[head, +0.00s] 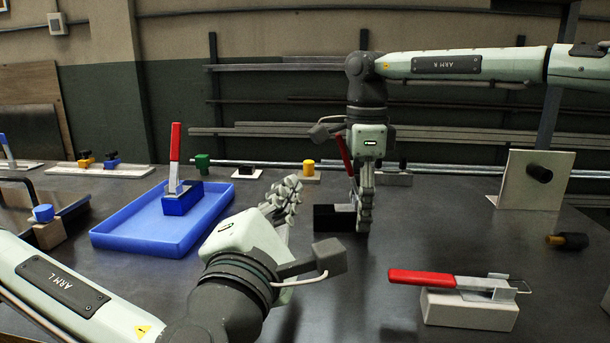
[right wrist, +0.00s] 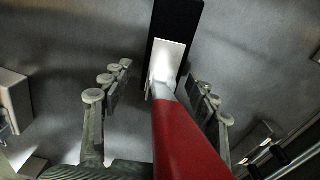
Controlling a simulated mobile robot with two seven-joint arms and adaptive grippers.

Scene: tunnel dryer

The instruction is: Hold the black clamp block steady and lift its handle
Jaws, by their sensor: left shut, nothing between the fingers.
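The black clamp block (head: 328,219) stands on the dark table near the middle, partly hidden by my right gripper. Its red handle (head: 344,154) stands up, tilted, beside that gripper. My right gripper (head: 362,212) points down at the block. In the right wrist view the red handle (right wrist: 187,140) runs between its spread fingers (right wrist: 165,78) with gaps on both sides, and the black block (right wrist: 178,22) lies beyond with a pale metal plate on it. My left gripper (head: 285,196) is shut and empty, left of the block and apart from it.
A blue tray (head: 130,240) at left holds a blue clamp with an upright red handle (head: 175,150). A white block with a lying red-handled clamp (head: 468,310) is at front right. A white plate with a black knob (head: 535,180) stands at right. Small coloured parts line the back.

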